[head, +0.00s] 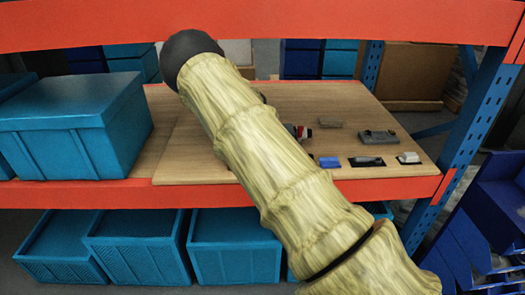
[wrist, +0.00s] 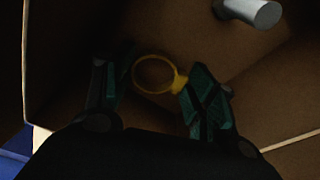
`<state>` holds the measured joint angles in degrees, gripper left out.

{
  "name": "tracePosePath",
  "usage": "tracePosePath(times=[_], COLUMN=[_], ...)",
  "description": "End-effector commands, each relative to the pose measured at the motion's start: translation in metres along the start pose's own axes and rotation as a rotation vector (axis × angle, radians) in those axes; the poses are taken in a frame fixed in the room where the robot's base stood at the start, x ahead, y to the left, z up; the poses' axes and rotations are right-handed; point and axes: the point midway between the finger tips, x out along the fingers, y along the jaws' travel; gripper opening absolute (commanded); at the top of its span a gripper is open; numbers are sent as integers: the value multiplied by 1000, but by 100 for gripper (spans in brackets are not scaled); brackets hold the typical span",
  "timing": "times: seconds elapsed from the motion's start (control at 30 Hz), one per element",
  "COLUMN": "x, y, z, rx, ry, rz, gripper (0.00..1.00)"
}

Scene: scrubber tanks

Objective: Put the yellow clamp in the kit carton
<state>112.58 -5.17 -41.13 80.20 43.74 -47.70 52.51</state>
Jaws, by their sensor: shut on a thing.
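The yellow clamp (wrist: 180,82), a thin ring with a small block on its right side, is between the two dark green-padded fingers of my gripper (wrist: 160,76) in the wrist view. My gripper is shut on it. Behind the clamp are brown cardboard-like faces, which look like the inside of the kit carton (wrist: 75,45). The clamp appears over or within it; its height above the bottom I cannot tell. In the head view, my arm crosses the middle, and the gripper, clamp and the carton beneath it are not visible.
A grey cylinder (wrist: 258,12) shows at the top right of the wrist view. In the head view a wooden board (head: 290,100) on the orange shelf holds several small parts. A teal lidded bin (head: 75,120) stands left, blue rack posts (head: 465,130) right.

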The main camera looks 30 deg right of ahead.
Motion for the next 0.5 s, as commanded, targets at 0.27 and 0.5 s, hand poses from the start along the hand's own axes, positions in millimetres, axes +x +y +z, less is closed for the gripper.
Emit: tracePosePath(times=[0.27,0.5], x=[1,0], y=[0,0], z=[0,0], rx=[0,0], ry=[0,0], rz=[0,0], gripper=[78,78])
